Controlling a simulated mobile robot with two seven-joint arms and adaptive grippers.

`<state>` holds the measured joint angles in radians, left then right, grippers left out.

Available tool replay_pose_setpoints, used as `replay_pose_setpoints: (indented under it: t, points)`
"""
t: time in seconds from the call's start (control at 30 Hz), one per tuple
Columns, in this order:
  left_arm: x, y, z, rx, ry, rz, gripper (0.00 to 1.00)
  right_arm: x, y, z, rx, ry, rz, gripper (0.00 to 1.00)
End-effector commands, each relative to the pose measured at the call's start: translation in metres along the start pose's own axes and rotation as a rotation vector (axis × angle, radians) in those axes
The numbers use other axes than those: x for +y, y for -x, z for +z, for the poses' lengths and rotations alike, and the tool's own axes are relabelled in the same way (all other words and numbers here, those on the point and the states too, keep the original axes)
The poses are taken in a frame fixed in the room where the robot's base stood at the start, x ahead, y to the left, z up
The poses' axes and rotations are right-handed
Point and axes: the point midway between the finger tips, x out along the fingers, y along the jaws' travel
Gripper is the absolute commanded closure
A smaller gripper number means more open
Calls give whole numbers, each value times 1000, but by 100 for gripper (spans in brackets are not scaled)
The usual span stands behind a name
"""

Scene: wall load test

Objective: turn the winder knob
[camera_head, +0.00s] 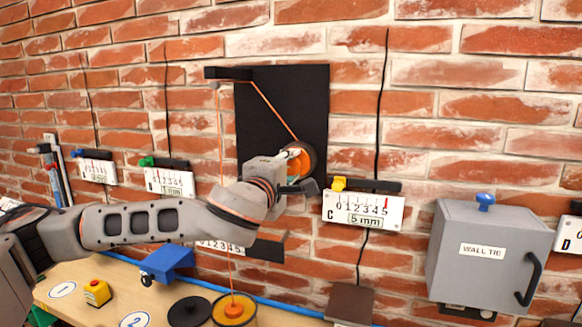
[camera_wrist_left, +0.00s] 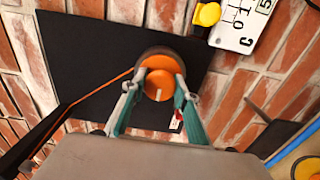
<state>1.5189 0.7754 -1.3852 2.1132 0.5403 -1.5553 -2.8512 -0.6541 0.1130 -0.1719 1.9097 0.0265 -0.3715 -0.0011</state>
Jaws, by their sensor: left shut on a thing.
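The orange winder knob (camera_head: 302,161) sits on a black board (camera_head: 291,91) fixed to the brick wall. It also shows in the left wrist view (camera_wrist_left: 159,79), with a darker round housing behind it. My left gripper (camera_head: 293,163) reaches it from the front left. In the wrist view its two green-lined fingers (camera_wrist_left: 155,92) are shut on the knob, one on each side. An orange cord (camera_head: 272,109) runs from the winder up to a black bracket (camera_head: 229,73), then hangs down to an orange-topped weight (camera_head: 234,309). My right gripper is not in view.
Gauge plate C (camera_head: 363,211) with a yellow slider is right of the winder. A grey WALL TIE box (camera_head: 490,255) stands further right. A blue block (camera_head: 167,262), a yellow button box (camera_head: 97,292) and a black disc (camera_head: 189,311) are on the wooden bench below.

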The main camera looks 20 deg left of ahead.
Motion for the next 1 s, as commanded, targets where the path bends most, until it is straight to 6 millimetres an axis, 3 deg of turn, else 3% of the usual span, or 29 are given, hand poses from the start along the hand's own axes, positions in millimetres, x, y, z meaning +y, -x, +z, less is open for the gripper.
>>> replay_pose_setpoints:
  t: [0.03, 0.07, 0.13, 0.57, 0.67, 1.0]
  points:
    - [-1, 0, 0, 0, -1, -2, 92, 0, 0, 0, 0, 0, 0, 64]
    - [-1, 0, 0, 0, -1, -2, 68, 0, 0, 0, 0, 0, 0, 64]
    - [-1, 0, 0, 0, -1, -2, 53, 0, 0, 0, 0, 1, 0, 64]
    - [0, 6, 0, -1, 0, 0, 53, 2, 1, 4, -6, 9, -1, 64]
    - [0, 18, 0, -2, -1, -1, 53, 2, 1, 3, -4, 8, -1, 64]
    - [0, 86, 1, -3, 0, 0, 53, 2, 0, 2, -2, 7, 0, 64]
